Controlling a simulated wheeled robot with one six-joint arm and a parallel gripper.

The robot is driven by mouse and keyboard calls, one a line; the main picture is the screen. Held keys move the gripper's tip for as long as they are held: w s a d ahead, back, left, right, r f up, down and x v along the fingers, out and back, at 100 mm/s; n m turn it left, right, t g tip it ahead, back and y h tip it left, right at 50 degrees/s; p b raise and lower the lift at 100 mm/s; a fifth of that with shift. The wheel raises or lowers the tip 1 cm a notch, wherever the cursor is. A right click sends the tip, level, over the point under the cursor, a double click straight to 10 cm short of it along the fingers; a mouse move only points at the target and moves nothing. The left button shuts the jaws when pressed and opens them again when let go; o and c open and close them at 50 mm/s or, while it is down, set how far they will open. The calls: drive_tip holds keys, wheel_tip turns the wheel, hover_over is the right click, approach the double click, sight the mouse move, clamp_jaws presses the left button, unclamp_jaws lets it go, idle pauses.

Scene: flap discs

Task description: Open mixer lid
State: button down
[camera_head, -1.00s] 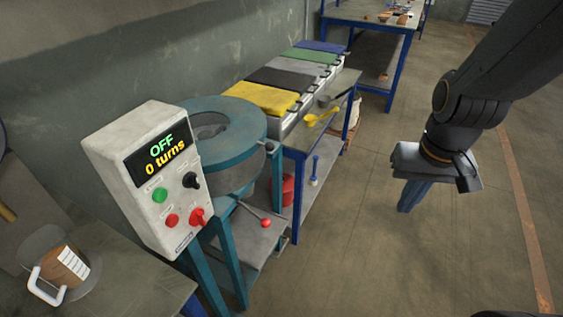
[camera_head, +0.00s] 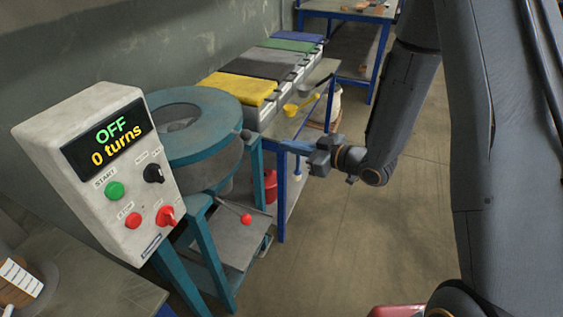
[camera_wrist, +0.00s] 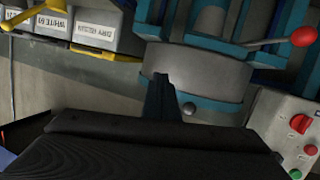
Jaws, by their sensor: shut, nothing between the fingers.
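The mixer (camera_head: 205,170) is a grey drum on a teal stand. Its teal ring-shaped lid (camera_head: 222,108) lies flat on top, closed, with a darker middle. A small dark round knob (camera_head: 246,134) sits at the lid's right rim; it also shows in the wrist view (camera_wrist: 189,108). My gripper (camera_head: 312,150) is right of the mixer at about the knob's height, apart from it. In the wrist view, its narrow dark fingers (camera_wrist: 162,88) are shut and empty and overlap the drum's picture, close beside the knob.
A control box (camera_head: 97,175) reads "OFF, 0 turns" and stands front left of the mixer. A red-tipped lever (camera_head: 246,218) sticks out below the drum. Lidded bins (camera_head: 240,88) and a yellow scoop (camera_head: 300,106) are on the bench behind. The floor at right is open.

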drive_tip(key=s+a+n+g+y+b, duration=0.1)
drive_tip(key=s+a+y, duration=0.1)
drive_tip(key=s+y, duration=0.3)
drive_tip(key=shift+s+a+r+n+g+y, duration=0.3)
drive_tip(key=shift+s+a+r+g+y, duration=0.1)
drive_tip(key=shift+y, duration=0.3)
